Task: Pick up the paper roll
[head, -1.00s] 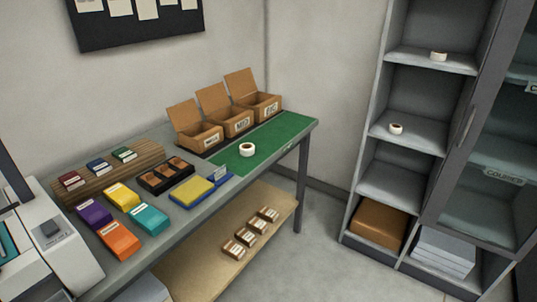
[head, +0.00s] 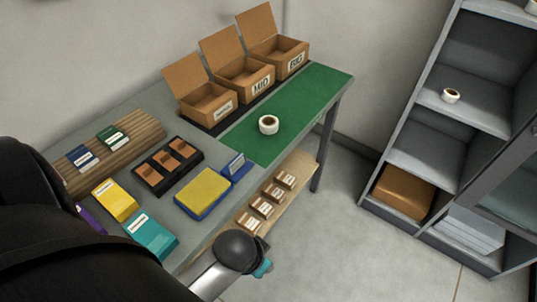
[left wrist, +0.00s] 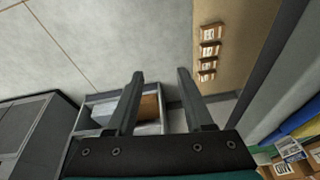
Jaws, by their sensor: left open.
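A white paper roll (head: 268,124) with a dark core stands on the green mat (head: 318,88) at the right part of the table. Another similar roll (head: 451,95) sits on a shelf of the grey rack at the right. My left arm comes in from the left in the head view, low in front of the table, and covers its near left part. In the left wrist view my left gripper (left wrist: 160,76) is open with nothing between its fingers. No roll shows in that view. My right gripper is not in view.
Three open cardboard boxes (head: 245,80) stand behind the mat. A dark tray (head: 150,174), a yellow-and-blue pad (head: 203,190) and a small blue sign holder (head: 236,166) lie left of the roll. Small cartons (head: 262,206) sit on the lower shelf. The mat around the roll is clear.

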